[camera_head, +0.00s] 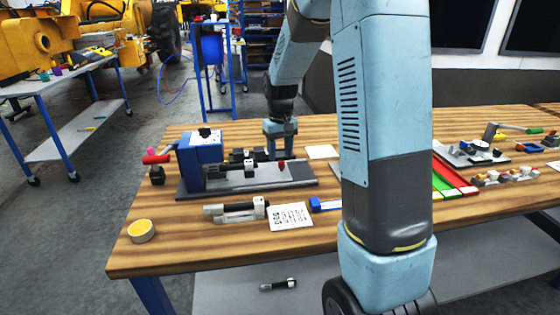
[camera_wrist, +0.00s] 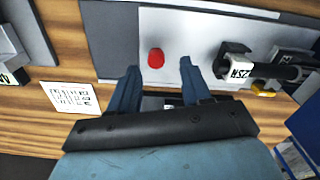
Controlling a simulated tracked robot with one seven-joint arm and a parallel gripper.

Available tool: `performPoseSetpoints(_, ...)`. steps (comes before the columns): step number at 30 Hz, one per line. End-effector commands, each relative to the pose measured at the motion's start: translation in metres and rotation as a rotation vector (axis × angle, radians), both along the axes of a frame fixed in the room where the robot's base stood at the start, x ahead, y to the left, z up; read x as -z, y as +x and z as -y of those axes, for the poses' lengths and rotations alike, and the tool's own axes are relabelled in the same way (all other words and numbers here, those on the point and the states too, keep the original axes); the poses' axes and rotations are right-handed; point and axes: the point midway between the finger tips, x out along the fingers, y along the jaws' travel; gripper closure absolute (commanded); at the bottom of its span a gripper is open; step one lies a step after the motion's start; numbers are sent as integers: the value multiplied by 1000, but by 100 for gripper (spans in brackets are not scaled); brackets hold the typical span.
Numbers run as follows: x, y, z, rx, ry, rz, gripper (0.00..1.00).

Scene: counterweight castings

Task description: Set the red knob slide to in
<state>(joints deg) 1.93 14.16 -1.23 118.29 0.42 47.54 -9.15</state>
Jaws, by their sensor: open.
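The red knob (camera_wrist: 156,58) stands up from a pale metal plate (camera_wrist: 200,30) in the wrist view. In the head view the red knob (camera_head: 281,166) is small, near the right part of the dark grey fixture base (camera_head: 300,174). My gripper (camera_head: 280,155) points down just behind it there. In the wrist view my gripper (camera_wrist: 159,67) is open, and the knob appears between and just beyond the fingertips. I see no contact, and the height gap is hard to judge. I cannot read any position mark for the slide.
A black cylinder in a labelled clamp (camera_wrist: 240,68) lies right of the knob in the wrist view. A printed card (camera_head: 290,216) and a yellow-topped tin (camera_head: 142,231) lie in front.

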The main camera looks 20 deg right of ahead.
Motion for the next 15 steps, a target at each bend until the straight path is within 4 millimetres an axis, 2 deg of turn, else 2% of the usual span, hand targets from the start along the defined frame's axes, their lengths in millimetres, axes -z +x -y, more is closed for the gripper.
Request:
performPoseSetpoints(1,-12,1,0,0,0,5,52)
performPoseSetpoints(6,-46,1,0,0,-1,4,52)
performPoseSetpoints(12,-78,1,0,1,0,3,52)
performPoseSetpoints(15,-88,1,0,1,0,1,52)
